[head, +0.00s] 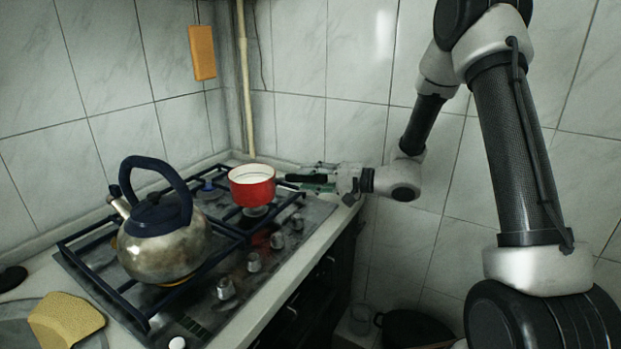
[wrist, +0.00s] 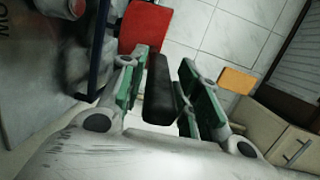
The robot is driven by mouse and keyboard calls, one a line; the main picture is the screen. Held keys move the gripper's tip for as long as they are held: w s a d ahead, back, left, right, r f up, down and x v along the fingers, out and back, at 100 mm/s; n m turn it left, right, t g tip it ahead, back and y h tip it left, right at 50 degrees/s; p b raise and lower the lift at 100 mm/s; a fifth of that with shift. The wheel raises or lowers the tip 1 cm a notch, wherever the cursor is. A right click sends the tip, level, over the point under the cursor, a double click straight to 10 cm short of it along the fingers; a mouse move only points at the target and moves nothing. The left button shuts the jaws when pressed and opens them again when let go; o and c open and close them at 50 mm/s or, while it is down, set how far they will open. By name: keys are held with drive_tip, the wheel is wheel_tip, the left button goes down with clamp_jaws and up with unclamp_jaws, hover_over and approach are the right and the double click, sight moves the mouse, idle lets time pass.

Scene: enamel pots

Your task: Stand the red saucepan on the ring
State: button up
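The red saucepan (head: 252,187) is upright at the back right of the hob in the head view, with a pale inside. A burner ring (head: 256,211) shows just under the pan. I cannot tell whether the pan touches the grate or hangs slightly above it.
A steel kettle (head: 165,248) with a dark blue handle stands on the front burner, left of the pan. Dark pan-support bars (head: 222,272) cross the hob. A yellow sponge (head: 65,322) lies at the front left. The tiled wall is close behind, with a pipe (head: 245,90).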

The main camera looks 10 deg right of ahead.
drive_tip(key=shift+o, duration=0.6)
drive_tip(key=shift+f, duration=0.1)
drive_tip(key=v, duration=1.1)
drive_tip(key=s+d+f+g+h, duration=0.2)
drive_tip(key=s+d+g+h, duration=0.15)
drive_tip(key=s, duration=0.55)
drive_tip(key=s+d+f+g+h, duration=0.25)
drive_tip(key=s+g, duration=0.25)
drive_tip(key=s, duration=0.4)
drive_tip(key=s+d+r+n+h, duration=0.2)
drive_tip(key=s+d+r+h, duration=0.45)
drive_tip(key=d, duration=0.35)
wheel_tip(320, 180, up, 9)
drive_tip(key=s+n+t+h, duration=0.2)
drive_tip(key=n+t, duration=0.1)
drive_tip(key=t, duration=0.2)
drive_tip(key=shift+d+t, duration=0.35)
drive_tip(key=shift+d, duration=0.05)
